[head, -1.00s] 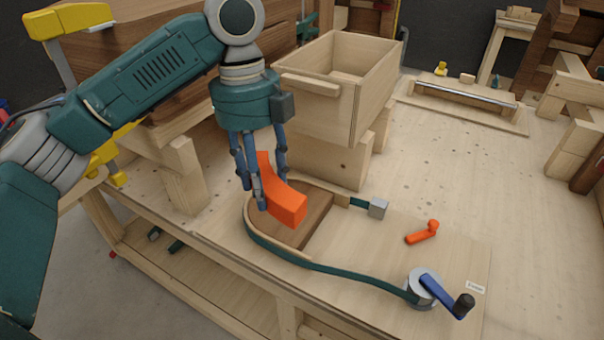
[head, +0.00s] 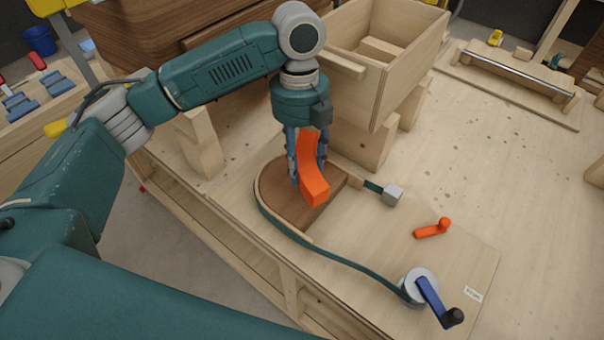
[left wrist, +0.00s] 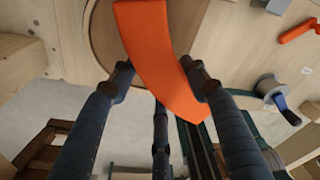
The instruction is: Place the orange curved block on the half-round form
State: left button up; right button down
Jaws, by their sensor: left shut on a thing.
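The orange curved block (head: 312,178) is held between the fingers of my left gripper (head: 306,166), over the half-round form. It stands on a slant, its lower end toward the front. The half-round form (head: 275,190) is a dark brown wooden piece with a pale strip and green band around its curved edge. I cannot tell whether the block touches it. In the left wrist view the block (left wrist: 158,50) sits between the fingers (left wrist: 160,88) and hides part of the form (left wrist: 104,40). My right gripper is not in view.
An open wooden box (head: 375,60) stands on blocks close behind the gripper. The bench at the right is largely clear.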

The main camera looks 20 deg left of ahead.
aim_at(300, 157)
pick_arm(q)
notch_tip(300, 157, down, 6)
jog(key=shift+f+p, duration=0.15)
jog(key=shift+p, duration=0.45)
jog(key=shift+s, duration=0.1)
jog(key=o, duration=1.3)
jog(key=shift+c, duration=0.2)
jog(key=r+b, duration=0.1)
jog(key=r, duration=0.3)
jog(key=r+b, duration=0.1)
jog(key=r, duration=0.3)
jog(key=w+r+b, duration=0.1)
jog(key=r, duration=0.3)
jog(key=shift+w+a+b, duration=0.1)
jog(key=shift+a+b, duration=0.2)
jog(key=shift+a, duration=0.05)
